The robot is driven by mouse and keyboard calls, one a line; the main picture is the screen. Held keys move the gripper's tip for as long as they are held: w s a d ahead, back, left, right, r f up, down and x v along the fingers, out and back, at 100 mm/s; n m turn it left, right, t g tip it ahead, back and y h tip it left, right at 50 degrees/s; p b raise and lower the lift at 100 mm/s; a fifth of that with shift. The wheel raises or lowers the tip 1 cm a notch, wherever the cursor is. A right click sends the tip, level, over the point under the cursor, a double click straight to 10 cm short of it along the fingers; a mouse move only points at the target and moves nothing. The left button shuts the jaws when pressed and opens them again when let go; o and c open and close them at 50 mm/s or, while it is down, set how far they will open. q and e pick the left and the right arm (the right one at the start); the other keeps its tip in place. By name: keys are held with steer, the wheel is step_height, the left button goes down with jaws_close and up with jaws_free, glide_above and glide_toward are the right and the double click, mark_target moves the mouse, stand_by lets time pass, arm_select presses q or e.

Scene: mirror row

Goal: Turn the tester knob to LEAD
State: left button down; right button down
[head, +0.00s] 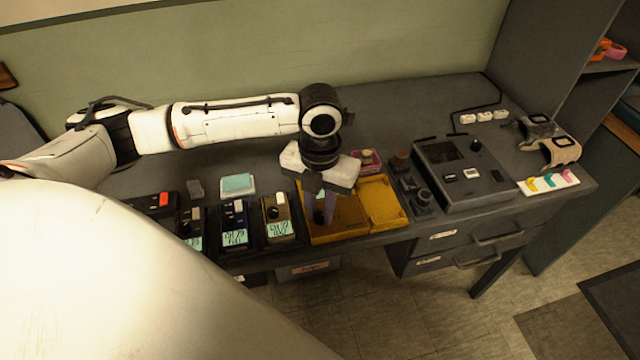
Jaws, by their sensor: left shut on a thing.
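A yellow open case (350,236), likely the tester, lies near the front edge of the desk, its lid folded out to the right. My left gripper (323,214) points down over the left half of this case. Its fingers are closed on a small dark knob (319,218) there, mostly hidden by the fingers. I cannot read any LEAD marking or the knob's pointer. A larger dark grey box (490,187) with a black knob on top stands to the right. My right gripper is not in view.
Several small pedals with displays, such as a blue one (234,237) and a tan one (277,229), stand left of the case. Dark round parts (422,197) stand close on its right. A white strip with coloured pieces (548,182) lies at the right end. The back middle of the desk is clear.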

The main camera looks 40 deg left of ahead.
mark_target(320, 215)
arm_select(q)
steer(key=shift+m, duration=1)
steer(key=c, duration=1.6)
jaws_free()
steer(key=shift+s, duration=0.1)
steer(key=shift+r, duration=0.15)
step_height(320, 215, up, 10)
steer(key=shift+r, duration=0.1)
